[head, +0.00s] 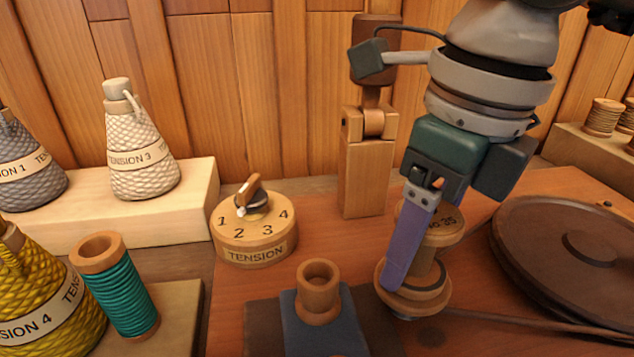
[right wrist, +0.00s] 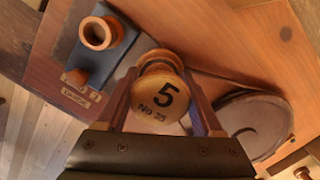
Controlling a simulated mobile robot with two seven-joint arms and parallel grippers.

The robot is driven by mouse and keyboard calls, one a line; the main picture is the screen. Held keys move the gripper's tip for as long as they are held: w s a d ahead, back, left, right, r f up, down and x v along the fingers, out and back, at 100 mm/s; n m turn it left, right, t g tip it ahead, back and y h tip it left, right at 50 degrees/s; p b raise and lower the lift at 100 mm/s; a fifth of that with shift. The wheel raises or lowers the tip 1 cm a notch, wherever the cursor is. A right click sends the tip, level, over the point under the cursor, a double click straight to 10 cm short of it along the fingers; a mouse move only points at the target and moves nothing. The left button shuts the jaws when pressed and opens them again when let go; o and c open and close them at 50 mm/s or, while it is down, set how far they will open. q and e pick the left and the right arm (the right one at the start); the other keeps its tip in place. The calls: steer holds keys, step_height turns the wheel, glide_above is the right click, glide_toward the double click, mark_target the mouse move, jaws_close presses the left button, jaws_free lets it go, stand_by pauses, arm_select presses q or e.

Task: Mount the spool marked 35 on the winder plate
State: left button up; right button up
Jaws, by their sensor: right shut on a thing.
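My right gripper (head: 415,262) is shut on a turned wooden spool (head: 443,226), with one purple finger in front of it and the other finger mostly hidden. My left gripper is not in view.
A brown drive wheel (head: 530,235) lies to the right. A hollow wooden post (head: 318,283) on a blue block stands at front centre. A tension dial (head: 253,238), a teal thread spool (head: 122,290), several cones and a wooden upright (head: 368,175) stand around.

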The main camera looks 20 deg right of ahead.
mark_target(442, 219)
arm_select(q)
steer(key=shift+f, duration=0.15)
arm_select(e)
steer(key=shift+f, duration=0.2)
steer(key=o, duration=1.1)
steer(key=shift+r, duration=0.1)
arm_select(q)
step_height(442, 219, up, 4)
steer(key=p, duration=0.3)
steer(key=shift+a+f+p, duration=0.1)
steer(key=shift+p, duration=0.2)
arm_select(e)
steer(key=r, duration=0.4)
steer(key=shift+s+d+r, duration=0.1)
steer(key=shift+s+r, duration=0.15)
steer(key=shift+r, duration=0.15)
steer(key=shift+s+d+r+p, duration=0.1)
steer(key=shift+s+r+p, duration=0.1)
steer(key=shift+r+p, duration=1.15)
steer(key=shift+s+d+r+p, duration=0.15)
steer(key=shift+r+p, duration=0.7)
steer(key=shift+r, duration=0.9)
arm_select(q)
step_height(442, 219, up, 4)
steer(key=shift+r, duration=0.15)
arm_select(e)
steer(key=shift+a, duration=0.1)
